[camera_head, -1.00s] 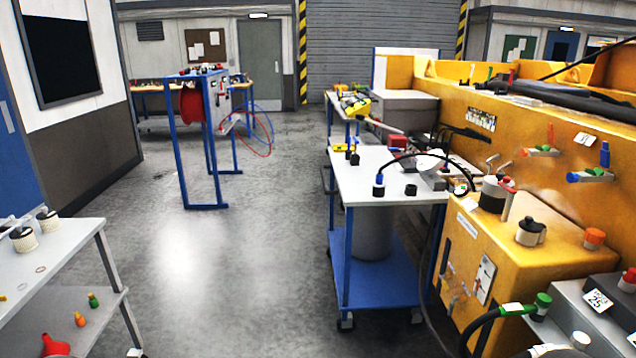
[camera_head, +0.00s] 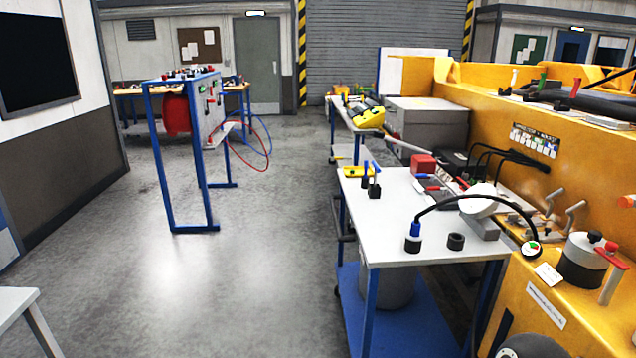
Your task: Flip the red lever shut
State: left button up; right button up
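A red lever-like handle (camera_head: 611,258) shows at the right edge, on a pale upright post beside a black-and-white canister (camera_head: 582,260) on the yellow machine (camera_head: 560,300). Neither of my grippers is in view.
A cart (camera_head: 390,240) with a blue lower shelf stands left of the machine, holding a black cable (camera_head: 455,198), a red block (camera_head: 424,165) and small fittings. A pale table corner (camera_head: 15,303) shows lower left. The grey floor (camera_head: 270,250) between is clear.

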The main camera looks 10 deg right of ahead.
aim_at(438, 188)
jog(key=z, duration=0.4)
jog(key=i, duration=1.5)
jog(key=z, duration=0.7)
